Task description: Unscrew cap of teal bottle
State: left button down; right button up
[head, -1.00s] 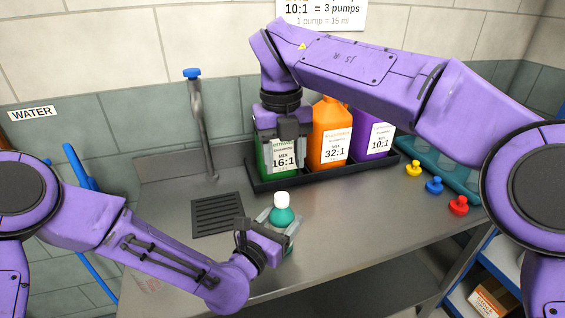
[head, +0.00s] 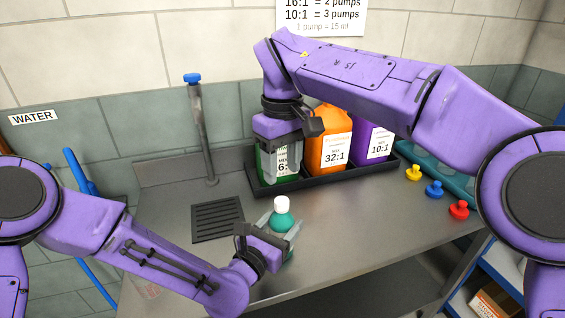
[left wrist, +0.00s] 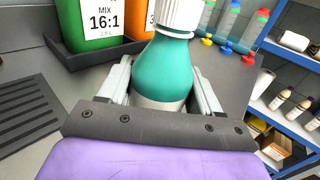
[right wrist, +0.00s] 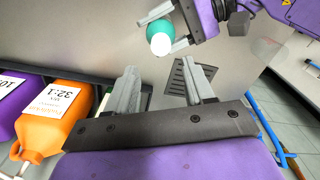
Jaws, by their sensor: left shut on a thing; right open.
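The teal bottle (head: 281,220) stands upright on the steel counter with its white cap (head: 281,203) on top. It also shows in the left wrist view (left wrist: 160,68), its ribbed white cap (left wrist: 180,16) above the teal shoulder. My left gripper (head: 288,235) is shut around the bottle's body, below the cap. My right gripper (head: 285,165) is open and empty, above and behind the bottle, in front of the green jug (head: 264,168). In the right wrist view, its open fingers (right wrist: 160,88) point toward the bottle (right wrist: 160,30), whose white cap (right wrist: 161,44) faces the camera.
A black tray (head: 325,173) holds the green, orange (head: 330,135) and purple (head: 372,142) jugs close behind my right gripper. A tap (head: 203,130) and drain grate (head: 217,218) are at left. Yellow, blue and red pieces (head: 434,189) lie at right. The counter right of the bottle is clear.

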aim_at(282, 201)
notch_tip(282, 201, down, 8)
jog(key=shift+r, duration=0.1)
grip_shut()
jog(key=n, duration=1.2)
jog(key=shift+n, duration=0.4)
jog(key=n, duration=0.6)
jog(key=shift+n, duration=0.3)
jog(key=n, duration=0.6)
jog(key=shift+a, duration=0.1)
jog(key=n, duration=0.6)
pick_arm(q)
jog(key=shift+f, duration=0.1)
pick_arm(e)
jog(key=n, duration=0.3)
jog(key=shift+s, duration=0.1)
jog(key=n, duration=0.6)
jog(key=shift+r+n, duration=0.1)
jog(key=shift+n, duration=0.3)
jog(key=n, duration=0.6)
jog(key=shift+s, duration=0.1)
jog(key=n, duration=0.6)
jog(key=shift+n, duration=0.4)
